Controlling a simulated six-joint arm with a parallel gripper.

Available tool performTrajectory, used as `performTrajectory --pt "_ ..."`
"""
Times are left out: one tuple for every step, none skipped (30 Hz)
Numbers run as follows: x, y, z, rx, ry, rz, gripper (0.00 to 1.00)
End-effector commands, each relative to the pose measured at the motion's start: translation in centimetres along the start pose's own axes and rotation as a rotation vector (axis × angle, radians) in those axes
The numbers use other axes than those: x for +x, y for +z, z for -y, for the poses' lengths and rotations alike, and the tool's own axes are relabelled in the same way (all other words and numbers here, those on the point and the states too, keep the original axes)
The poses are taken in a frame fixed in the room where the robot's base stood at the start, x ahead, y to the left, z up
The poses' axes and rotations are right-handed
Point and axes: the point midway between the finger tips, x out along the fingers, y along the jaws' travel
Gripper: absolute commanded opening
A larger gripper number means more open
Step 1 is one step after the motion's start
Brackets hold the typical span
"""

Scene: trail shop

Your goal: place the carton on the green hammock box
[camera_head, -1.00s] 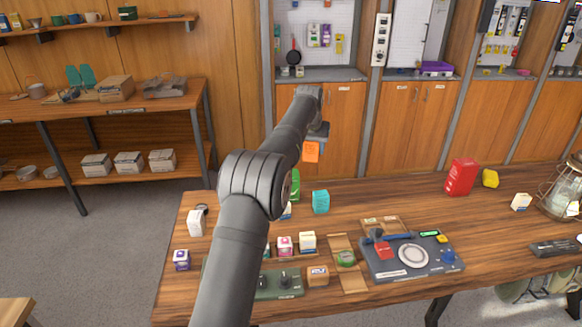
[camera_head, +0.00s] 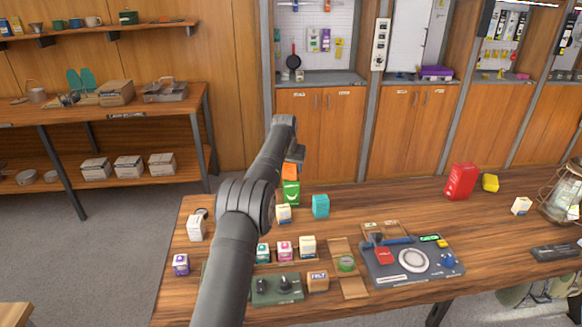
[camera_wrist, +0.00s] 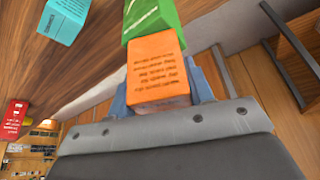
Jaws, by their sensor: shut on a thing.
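My gripper (camera_wrist: 158,103) is shut on an orange carton (camera_wrist: 158,70) with dark printed text. The carton also shows in the head view (camera_head: 290,172), partly hidden by my arm. The green hammock box (camera_head: 291,193) stands on the table, just below the carton in the head view. In the wrist view the green box (camera_wrist: 148,18) shows right beyond the carton, partly covered by it. The carton appears at or just above the top of the green box; I cannot tell if they touch.
A teal box (camera_head: 320,206) stands close to the right of the green box. A small white box (camera_head: 283,213) is just in front of it. A red canister (camera_head: 461,181) stands farther right.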

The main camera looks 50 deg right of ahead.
Motion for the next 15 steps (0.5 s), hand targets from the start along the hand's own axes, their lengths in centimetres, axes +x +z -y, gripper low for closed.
performTrajectory --pt "-0.08 -0.05 0.00 0.000 0.000 -0.001 0.21" --pt "-0.08 -0.05 -0.01 0.000 0.000 -0.001 0.21" --pt "-0.09 -0.05 -0.01 0.000 0.000 -0.001 0.21" --pt "-0.09 -0.05 -0.01 0.000 0.000 -0.001 0.21" --pt "-0.07 -0.04 -0.01 0.000 0.000 -0.001 0.21" --pt "0.00 -0.01 -0.01 0.000 0.000 -0.001 0.21" --pt "0.09 0.03 -0.01 0.000 0.000 -0.001 0.21" --pt "0.18 0.07 -0.01 0.000 0.000 0.000 0.21" --pt "0.28 0.12 -0.01 0.000 0.000 0.000 0.49" --pt "0.25 0.10 -0.01 0.000 0.000 0.000 0.55" --pt "0.25 0.10 -0.01 0.000 0.000 0.000 0.61" --pt "0.25 0.10 -0.01 0.000 0.000 0.000 0.69" --pt "0.25 0.11 -0.01 0.000 0.000 0.000 0.69" --pt "0.25 0.10 -0.01 0.000 0.000 0.000 0.69" --pt "0.25 0.10 -0.01 0.000 0.000 0.000 0.69"
